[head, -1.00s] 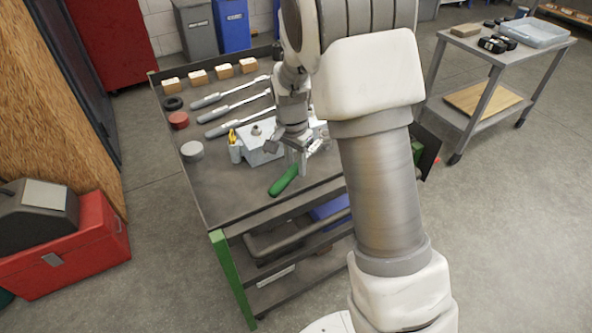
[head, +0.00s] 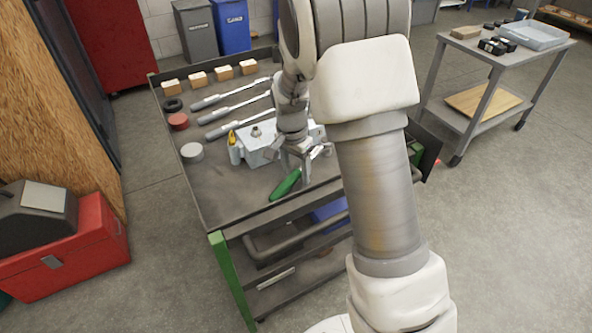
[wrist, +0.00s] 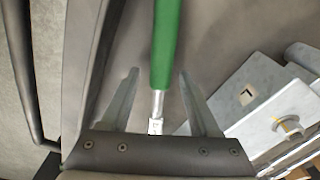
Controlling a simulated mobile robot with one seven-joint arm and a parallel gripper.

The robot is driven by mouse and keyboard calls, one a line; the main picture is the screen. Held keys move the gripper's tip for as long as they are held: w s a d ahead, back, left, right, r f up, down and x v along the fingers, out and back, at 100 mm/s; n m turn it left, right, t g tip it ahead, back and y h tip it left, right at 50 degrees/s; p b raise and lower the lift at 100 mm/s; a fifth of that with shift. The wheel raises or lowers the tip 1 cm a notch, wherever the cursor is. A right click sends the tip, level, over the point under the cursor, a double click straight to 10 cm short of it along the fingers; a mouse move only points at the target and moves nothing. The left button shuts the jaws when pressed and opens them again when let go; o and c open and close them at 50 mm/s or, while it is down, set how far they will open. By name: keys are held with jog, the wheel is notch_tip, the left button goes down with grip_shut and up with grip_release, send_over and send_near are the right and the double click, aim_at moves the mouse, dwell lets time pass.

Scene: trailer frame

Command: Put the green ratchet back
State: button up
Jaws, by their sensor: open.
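The green ratchet lies on the top of the grey cart near its front edge. Its green handle (head: 285,185) points toward the front left, and its silver shaft runs back to the right, partly hidden by my gripper. In the wrist view the handle (wrist: 166,45) and a short piece of shaft lie between my two fingers, with a gap on each side. My gripper (head: 299,178) is open, pointing down over the ratchet. The wrist view shows my gripper's fingers (wrist: 159,74) straddling the ratchet where handle meets shaft. The ratchet's head is hidden there.
A grey metal block (head: 262,146) stands just behind and left of the gripper. The cart has a raised rim (head: 290,209). Its front left top is clear.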

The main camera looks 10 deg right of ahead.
aim_at(293, 175)
notch_tip(293, 175, up, 12)
jog(key=p, duration=0.3)
jog(key=s+d+r+n+t+y, duration=0.15)
jog(key=s+r+n, duration=0.25)
jog(key=s+r, duration=0.65)
jog(key=s+r+n+t, duration=0.2)
jog(key=s+n, duration=0.3)
jog(key=s, duration=0.9)
jog(key=shift+s+d+r+n+t+h, duration=0.3)
jog(key=shift+d+n+t+h, duration=0.1)
jog(key=shift+t, duration=0.35)
jog(key=shift+r, duration=0.1)
notch_tip(293, 175, up, 11)
jog(key=p, duration=1)
jog(key=shift+p, duration=0.35)
